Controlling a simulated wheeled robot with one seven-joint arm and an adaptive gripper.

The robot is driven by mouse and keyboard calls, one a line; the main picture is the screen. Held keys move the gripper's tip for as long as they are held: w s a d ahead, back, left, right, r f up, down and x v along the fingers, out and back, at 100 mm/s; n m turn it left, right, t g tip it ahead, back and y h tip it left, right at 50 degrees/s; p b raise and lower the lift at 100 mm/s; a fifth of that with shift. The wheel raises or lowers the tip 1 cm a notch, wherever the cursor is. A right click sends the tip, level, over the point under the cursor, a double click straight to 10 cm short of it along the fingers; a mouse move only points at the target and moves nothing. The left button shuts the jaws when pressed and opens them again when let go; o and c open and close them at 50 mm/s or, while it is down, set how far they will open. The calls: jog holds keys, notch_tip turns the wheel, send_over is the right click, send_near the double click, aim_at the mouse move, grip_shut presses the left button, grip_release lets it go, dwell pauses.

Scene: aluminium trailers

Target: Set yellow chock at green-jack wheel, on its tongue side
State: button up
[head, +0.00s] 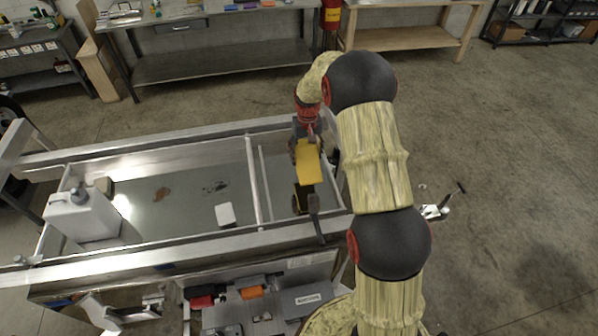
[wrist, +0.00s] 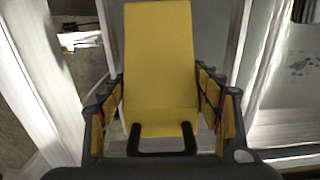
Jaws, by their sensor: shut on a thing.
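The yellow chock (head: 309,165) is in my gripper (head: 306,148), held up over the right end of the aluminium trailer (head: 200,253). In the wrist view the chock (wrist: 160,65) fills the middle, its long flat yellow face showing. My gripper's fingers (wrist: 161,120) close on it from both sides, with a black handle-like bar at its near end. A darker yellow-and-black shape (head: 300,198) shows just below the chock; I cannot tell what it is. No green jack and no wheel beside one can be made out in either view.
A white jug (head: 82,217) and a small white block (head: 225,214) are in the trailer bed. A metal fitting with a black handle (head: 435,211) sticks out right of my arm. Workbenches (head: 215,62) line the back wall. Open concrete floor (head: 520,150) lies to the right.

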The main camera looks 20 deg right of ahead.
notch_tip(320, 180, down, 8)
jog(key=shift+s+r+p, duration=0.15)
jog(key=shift+r+p, duration=0.05)
jog(key=shift+p, duration=0.8)
jog(key=shift+f, duration=0.35)
jog(key=shift+f, duration=0.15)
jog(key=o, duration=1.8)
jog(key=shift+o, duration=0.2)
